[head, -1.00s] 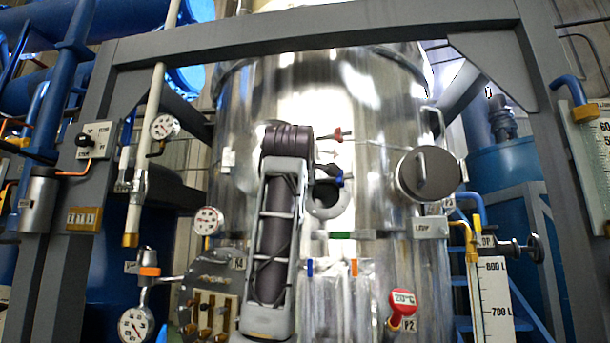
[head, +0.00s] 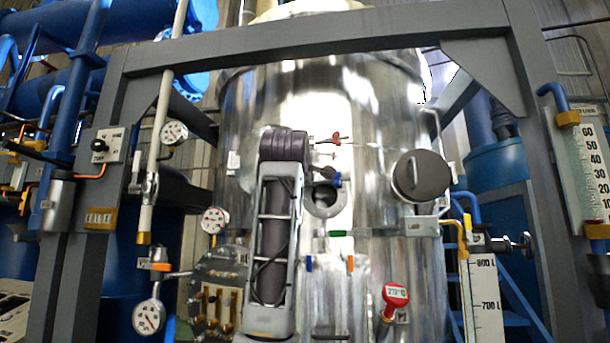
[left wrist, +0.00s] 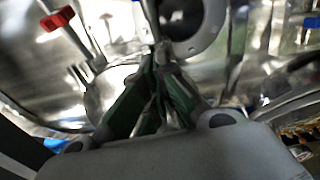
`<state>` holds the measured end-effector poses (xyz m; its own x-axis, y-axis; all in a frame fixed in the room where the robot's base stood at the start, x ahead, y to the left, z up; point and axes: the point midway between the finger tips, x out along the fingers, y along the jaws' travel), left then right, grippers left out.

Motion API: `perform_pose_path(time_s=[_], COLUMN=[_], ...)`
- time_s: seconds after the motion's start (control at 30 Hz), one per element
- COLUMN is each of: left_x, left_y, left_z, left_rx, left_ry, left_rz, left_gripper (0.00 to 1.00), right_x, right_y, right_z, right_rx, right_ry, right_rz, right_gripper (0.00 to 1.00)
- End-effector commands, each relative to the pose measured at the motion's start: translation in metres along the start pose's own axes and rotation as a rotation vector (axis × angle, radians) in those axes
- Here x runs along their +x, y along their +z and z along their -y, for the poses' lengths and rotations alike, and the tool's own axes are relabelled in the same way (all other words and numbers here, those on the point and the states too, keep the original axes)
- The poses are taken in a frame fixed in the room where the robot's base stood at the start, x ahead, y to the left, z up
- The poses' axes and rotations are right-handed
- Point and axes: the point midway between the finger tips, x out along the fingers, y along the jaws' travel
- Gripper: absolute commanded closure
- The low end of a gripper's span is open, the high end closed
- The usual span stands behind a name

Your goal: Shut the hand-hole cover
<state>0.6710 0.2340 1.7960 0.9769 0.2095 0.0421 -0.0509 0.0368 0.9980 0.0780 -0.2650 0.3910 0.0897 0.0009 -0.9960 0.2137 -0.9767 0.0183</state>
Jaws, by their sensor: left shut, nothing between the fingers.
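The hand-hole cover (head: 421,176) is a round dark grey disc with a bar handle, at the right of the steel vessel in the head view. It stands open, clear of the hand hole. The hand hole (head: 325,199) is a flanged round opening left of the cover; its flange also shows at the top of the left wrist view (left wrist: 214,22). My left gripper (left wrist: 158,65), with green finger pads, is shut and empty, pointing towards the vessel near the flange. In the head view my left arm hides most of it. My right gripper is not in view.
A red-handled valve (head: 336,138) and a blue-handled valve (head: 330,175) stick out close to the hand hole. A grey frame (head: 320,38) surrounds the vessel (head: 375,110), with gauges at the left.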

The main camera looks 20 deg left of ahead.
Motion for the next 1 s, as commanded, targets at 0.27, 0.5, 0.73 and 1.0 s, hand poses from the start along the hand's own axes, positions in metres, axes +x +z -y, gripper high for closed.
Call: perform_pose_path(time_s=[0.27, 0.5, 0.73, 1.0], left_x=[-0.003, -0.011, -0.025, -0.049], left_y=[0.003, 0.014, 0.029, 0.057], left_z=[0.001, 0.002, 0.003, 0.005], left_rx=[0.000, 0.001, 0.001, 0.000], left_ry=[0.001, 0.001, 0.001, 0.001], left_rz=[0.001, 0.002, 0.003, 0.003], left_gripper=[1.00, 1.00, 1.00, 1.00], right_x=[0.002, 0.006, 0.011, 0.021], right_y=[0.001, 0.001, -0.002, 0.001], right_z=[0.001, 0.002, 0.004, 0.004], right_rx=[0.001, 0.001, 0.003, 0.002], right_ry=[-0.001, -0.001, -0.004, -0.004], right_rz=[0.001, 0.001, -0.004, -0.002], right_gripper=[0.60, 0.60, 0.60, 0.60])
